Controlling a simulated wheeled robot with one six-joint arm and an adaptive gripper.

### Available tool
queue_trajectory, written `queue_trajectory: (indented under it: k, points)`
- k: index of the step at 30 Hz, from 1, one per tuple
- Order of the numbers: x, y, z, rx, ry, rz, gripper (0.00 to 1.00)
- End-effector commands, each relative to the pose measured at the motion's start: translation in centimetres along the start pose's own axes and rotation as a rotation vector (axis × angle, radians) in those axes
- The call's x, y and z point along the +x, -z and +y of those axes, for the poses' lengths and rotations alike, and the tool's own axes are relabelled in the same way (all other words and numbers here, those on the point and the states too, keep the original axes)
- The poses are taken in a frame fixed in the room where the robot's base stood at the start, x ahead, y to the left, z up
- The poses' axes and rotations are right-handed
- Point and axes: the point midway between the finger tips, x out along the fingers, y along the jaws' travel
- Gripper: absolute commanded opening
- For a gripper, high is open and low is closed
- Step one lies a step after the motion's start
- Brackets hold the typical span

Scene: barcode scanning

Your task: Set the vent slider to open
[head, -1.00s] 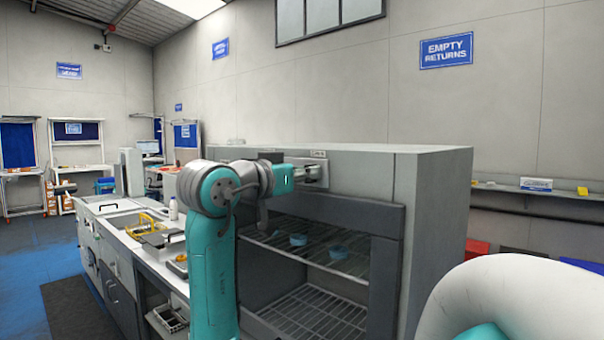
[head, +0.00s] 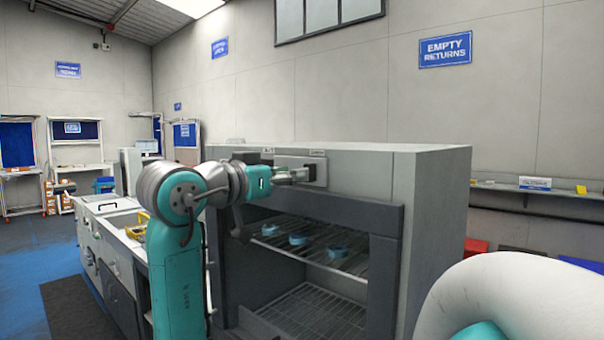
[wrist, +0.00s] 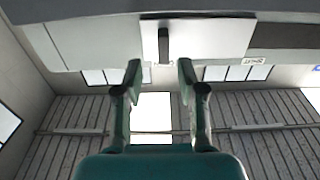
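The vent slider is a pale plate (wrist: 212,38) with a dark upright knob (wrist: 164,45) near the plate's left end in the wrist view. In the head view the plate (head: 318,165) sits high on the front of the grey cabinet (head: 360,170), partly hidden by my gripper. My gripper (wrist: 160,73) is open, its two fingers apart and empty. In the wrist view the knob lies between and beyond the fingertips, with no contact visible. A small label (wrist: 254,61) lies beside the plate; its text is unreadable.
Below the plate, the cabinet is open, with wire shelves (head: 318,315) and several small blue items (head: 298,239) on the upper one. A counter (head: 110,225) extends to the left. A blue "EMPTY RETURNS" sign (head: 446,50) hangs on the wall behind.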

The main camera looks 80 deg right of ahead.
Motion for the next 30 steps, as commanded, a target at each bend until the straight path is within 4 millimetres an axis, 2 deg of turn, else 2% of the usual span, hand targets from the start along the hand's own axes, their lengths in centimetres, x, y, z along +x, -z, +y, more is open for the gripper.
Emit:
queue_trajectory:
  k: [1,6,12,17,30]
  points:
    - [-1.1,0.0,-0.1,0.0,0.004,0.0,0.4]
    - [-3.9,0.0,0.0,0.0,0.003,0.0,0.4]
    - [-6.0,0.0,0.0,-0.001,0.0,0.0,0.4]
    - [-6.5,0.0,0.1,-0.001,-0.001,0.0,0.4]
    - [-6.5,0.0,0.1,-0.001,-0.001,0.0,0.4]
